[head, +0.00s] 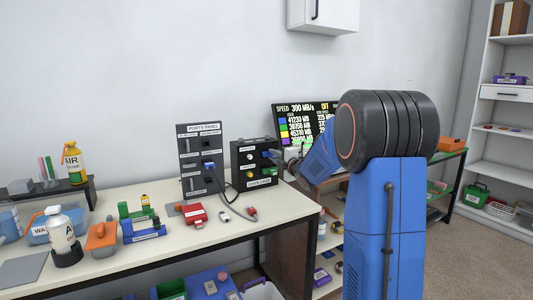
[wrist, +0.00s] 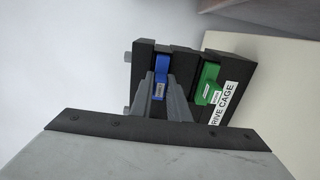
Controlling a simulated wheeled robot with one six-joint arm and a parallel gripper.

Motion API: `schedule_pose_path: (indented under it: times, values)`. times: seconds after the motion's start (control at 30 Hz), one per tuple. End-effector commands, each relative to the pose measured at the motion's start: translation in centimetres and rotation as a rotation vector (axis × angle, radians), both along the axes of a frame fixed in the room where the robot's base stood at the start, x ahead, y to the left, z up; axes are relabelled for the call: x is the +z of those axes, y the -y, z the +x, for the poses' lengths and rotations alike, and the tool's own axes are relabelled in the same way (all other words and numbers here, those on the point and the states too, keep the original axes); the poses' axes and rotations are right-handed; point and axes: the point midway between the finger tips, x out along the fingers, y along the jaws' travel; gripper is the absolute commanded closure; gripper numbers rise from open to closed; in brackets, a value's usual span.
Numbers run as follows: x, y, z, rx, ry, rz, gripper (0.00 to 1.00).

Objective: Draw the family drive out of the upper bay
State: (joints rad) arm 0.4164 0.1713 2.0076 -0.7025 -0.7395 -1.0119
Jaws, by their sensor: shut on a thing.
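The black drive cage (head: 242,160) stands on the bench beside the ports panel. The blue drive (wrist: 160,66) sits in its upper bay, the left one in the wrist view, with its front end sticking out. The writing on the blue drive's small label is too small to read. A green drive (wrist: 208,82) is in the lower bay, near the "DRIVE CAGE" label, and it also shows in the head view (head: 268,171). My gripper (wrist: 165,84) is shut on the blue drive's front end. In the head view my arm hides part of the gripper and of the cage's right side.
The ports panel (head: 186,145) stands left of the cage, with a cable running from it to the bench. A red box (head: 193,214) lies in front. A monitor (head: 291,122) stands behind. Tools and bottles fill the bench's left; its front right is clear.

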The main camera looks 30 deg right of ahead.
Motion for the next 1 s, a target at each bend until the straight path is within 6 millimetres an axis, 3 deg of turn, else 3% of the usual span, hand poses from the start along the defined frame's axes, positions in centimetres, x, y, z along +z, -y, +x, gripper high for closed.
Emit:
schedule_pose_path:
  times: [1.0]
  values:
    - [0.1, 0.1, -2.3, 0.0, 0.001, -0.001, 1.0]
